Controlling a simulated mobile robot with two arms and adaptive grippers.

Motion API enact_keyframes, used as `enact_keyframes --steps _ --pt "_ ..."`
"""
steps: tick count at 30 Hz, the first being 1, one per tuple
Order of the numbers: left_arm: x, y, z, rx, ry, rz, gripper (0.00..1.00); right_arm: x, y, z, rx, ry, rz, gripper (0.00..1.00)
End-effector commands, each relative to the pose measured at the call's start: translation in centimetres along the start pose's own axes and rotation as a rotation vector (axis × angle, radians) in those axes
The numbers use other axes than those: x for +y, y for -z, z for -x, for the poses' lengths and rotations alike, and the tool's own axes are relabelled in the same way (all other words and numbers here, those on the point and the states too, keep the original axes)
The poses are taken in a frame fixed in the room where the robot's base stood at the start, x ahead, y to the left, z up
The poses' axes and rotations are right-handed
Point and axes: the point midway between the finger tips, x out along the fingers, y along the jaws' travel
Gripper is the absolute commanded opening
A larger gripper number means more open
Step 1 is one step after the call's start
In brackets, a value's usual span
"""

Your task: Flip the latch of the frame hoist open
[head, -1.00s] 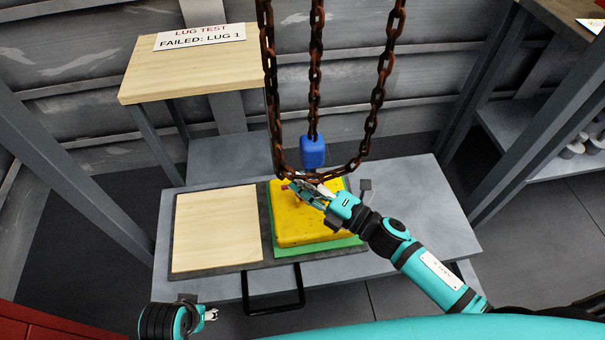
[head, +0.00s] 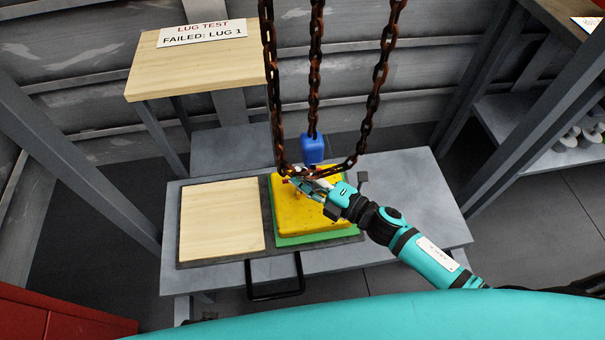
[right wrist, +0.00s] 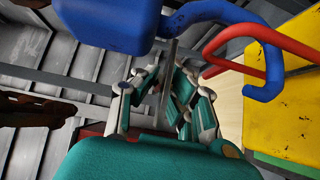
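The frame hoist's blue block (head: 312,148) hangs on a rusty chain above a yellow block (head: 300,216). In the right wrist view, the blue block (right wrist: 110,22) fills the top and its blue hook (right wrist: 262,48) curves to the right. A thin grey strip (right wrist: 168,82), apparently the latch, runs down from beside the block. My right gripper (head: 294,182) is at the hook, which it partly hides in the head view. In the wrist view its fingers (right wrist: 168,88) stand apart on either side of the strip, with gaps showing. My left gripper is out of view.
A red bar (right wrist: 265,45) crosses by the hook; whether it passes through is unclear. More rusty chains (head: 381,85) hang on both sides of the hoist. A wooden board (head: 222,216) lies left on the grey bench (head: 425,205). The bench's right side is clear.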

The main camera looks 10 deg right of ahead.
Motion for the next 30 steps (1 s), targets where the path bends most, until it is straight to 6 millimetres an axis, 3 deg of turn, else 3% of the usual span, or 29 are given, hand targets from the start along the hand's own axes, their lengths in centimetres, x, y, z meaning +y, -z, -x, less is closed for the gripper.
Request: enact_keyframes --steps 3,10,20,23,30 --pt "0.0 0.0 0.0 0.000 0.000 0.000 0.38 0.1 -0.1 0.0 -0.001 -0.002 0.002 0.00" --pt "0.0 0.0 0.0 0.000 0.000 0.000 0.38 0.1 -0.1 0.0 -0.001 -0.001 0.001 0.34" --pt "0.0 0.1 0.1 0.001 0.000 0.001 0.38 0.0 0.0 0.4 0.000 0.000 0.001 0.34" --pt "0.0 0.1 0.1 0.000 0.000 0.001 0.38 -0.2 0.0 1.5 0.000 0.003 0.000 0.34" --pt "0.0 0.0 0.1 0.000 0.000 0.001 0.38 -0.1 0.1 6.6 0.000 0.004 0.000 0.34"
